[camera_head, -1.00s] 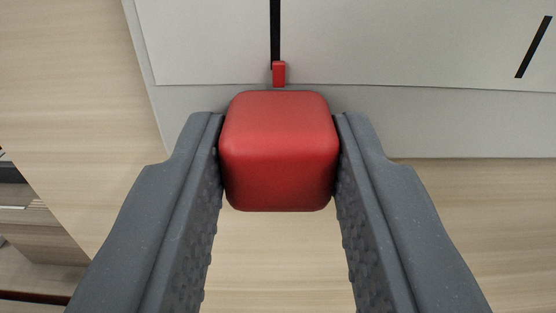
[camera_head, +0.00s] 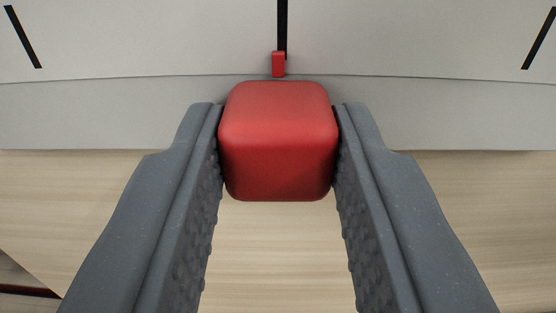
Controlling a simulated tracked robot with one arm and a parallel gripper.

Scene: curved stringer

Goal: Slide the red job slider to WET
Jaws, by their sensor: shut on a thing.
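The red job slider (camera_head: 278,142) is a rounded block in the middle of the view. My gripper (camera_head: 278,135) is shut on it, with one grey finger touching each side. A small red pointer (camera_head: 278,64) stands just beyond the block, at the lower end of a black mark (camera_head: 283,25) on the pale panel (camera_head: 150,45). The pointer lines up with this mark or sits very slightly to its left. No WET label or other lettering shows in the view.
Other black marks slant on the panel, one at the upper left (camera_head: 23,37) and one at the upper right (camera_head: 539,38). A light wood surface (camera_head: 285,260) lies below the panel's near edge. A darker gap shows at the lower left.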

